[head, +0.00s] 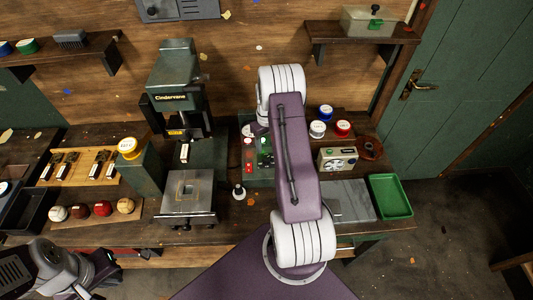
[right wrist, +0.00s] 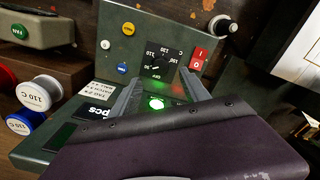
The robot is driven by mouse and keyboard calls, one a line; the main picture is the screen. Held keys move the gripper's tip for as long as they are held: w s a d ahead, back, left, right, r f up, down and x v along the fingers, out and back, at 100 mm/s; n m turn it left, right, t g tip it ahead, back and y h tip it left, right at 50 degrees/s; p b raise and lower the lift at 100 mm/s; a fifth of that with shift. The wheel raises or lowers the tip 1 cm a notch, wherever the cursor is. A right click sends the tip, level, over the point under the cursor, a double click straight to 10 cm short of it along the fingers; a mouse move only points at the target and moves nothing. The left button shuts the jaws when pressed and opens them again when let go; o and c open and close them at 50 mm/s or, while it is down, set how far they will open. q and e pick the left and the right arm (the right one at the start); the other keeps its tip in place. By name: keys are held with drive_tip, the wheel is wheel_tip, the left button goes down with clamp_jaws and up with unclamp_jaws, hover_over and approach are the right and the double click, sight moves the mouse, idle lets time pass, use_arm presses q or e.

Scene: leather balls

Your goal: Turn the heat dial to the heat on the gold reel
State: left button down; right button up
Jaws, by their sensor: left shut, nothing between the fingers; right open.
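The heat dial (right wrist: 160,62) is on a black square plate with numbers, on the dark green control box (right wrist: 118,25). It appears upside down in the right wrist view, and I cannot tell its exact setting. My right gripper (right wrist: 162,84) is open, its two fingers just short of the dial plate, with nothing between them. In the head view my right arm hides the dial. The gold reel (head: 128,147) sits on a green block left of centre; its white label is too small to read surely. My left gripper (head: 88,290) is shut and empty at the bottom left.
Red switches (right wrist: 197,59) sit beside the dial, and a green light (right wrist: 156,102) glows near the fingers. White (head: 317,129), red (head: 343,128) and blue (head: 326,111) reels stand right of my arm. The press (head: 175,90) and a row of balls (head: 102,208) are left.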

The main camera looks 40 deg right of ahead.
sight(266, 157)
wheel_tip(266, 157, down, 8)
drive_tip(key=p, duration=0.2)
drive_tip(key=shift+w+d+r+p, duration=0.15)
drive_tip(key=shift+p, duration=0.2)
drive_tip(key=shift+f, duration=0.2)
drive_tip(key=shift+c, duration=0.6)
clamp_jaws()
drive_tip(key=shift+f, duration=0.1)
